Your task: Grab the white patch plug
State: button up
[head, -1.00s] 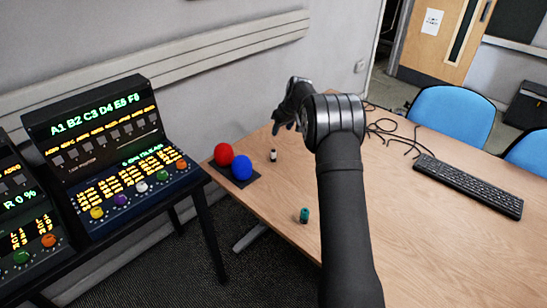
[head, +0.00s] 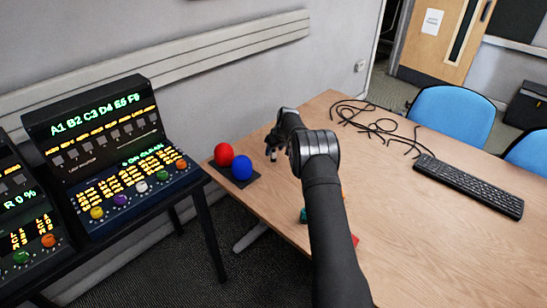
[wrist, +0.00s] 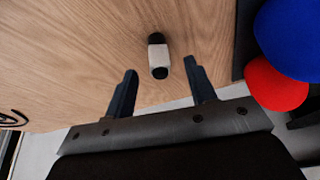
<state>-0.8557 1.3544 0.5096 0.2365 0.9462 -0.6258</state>
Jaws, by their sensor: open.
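The white patch plug (wrist: 158,57), a short white cylinder with black ends, lies on the wooden table in the wrist view. My gripper (wrist: 160,68) is open, with one dark finger on each side of the plug's near end. The plug's far end reaches past the fingertips, and I see gaps between it and both fingers. In the head view my gripper (head: 271,146) is low near the table's left edge, and the plug is mostly hidden by it.
A red ball (head: 224,154) and a blue ball (head: 242,167) sit on a dark base left of my gripper. A teal plug (head: 303,215) is partly behind my arm, with a red piece (head: 355,240) nearby. Black cables (head: 375,125) and a keyboard (head: 470,185) lie to the right.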

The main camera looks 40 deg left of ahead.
jog(key=shift+x, duration=1.2)
jog(key=shift+c, duration=0.2)
jog(key=c, duration=1)
jog(key=shift+r, duration=0.1)
jog(key=shift+c, duration=0.2)
